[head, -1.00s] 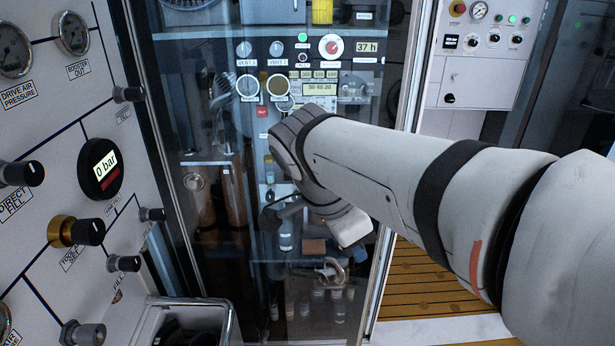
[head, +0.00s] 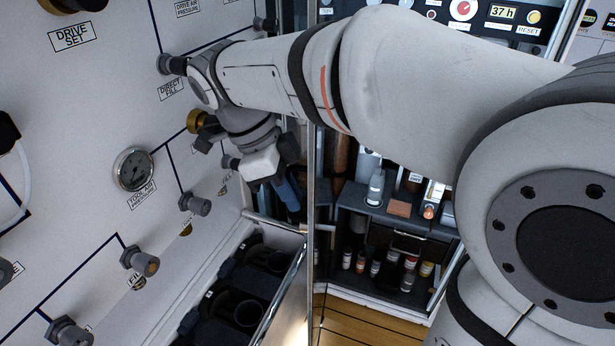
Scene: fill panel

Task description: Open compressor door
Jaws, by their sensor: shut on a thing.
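The compressor door is a tall glass panel with a thin metal edge (head: 312,200) running down the middle of the head view. It stands swung open towards the left wall panel. The compressor compartment (head: 390,225) to the right of this edge shows clearly without glass. My gripper (head: 262,163) is at the left of the door edge, beside the wall panel, shut on the door's handle as far as I can tell. The handle and fingertips are hidden behind my wrist. My arm crosses in front of the door's upper part.
The fill panel on the left carries knobs (head: 140,260), a gauge (head: 133,169) and a brass knob (head: 197,122) close to my gripper. A bin with dark holders (head: 240,290) stands below it. Bottles (head: 409,272) stand in the compartment. Wooden floor shows at the bottom.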

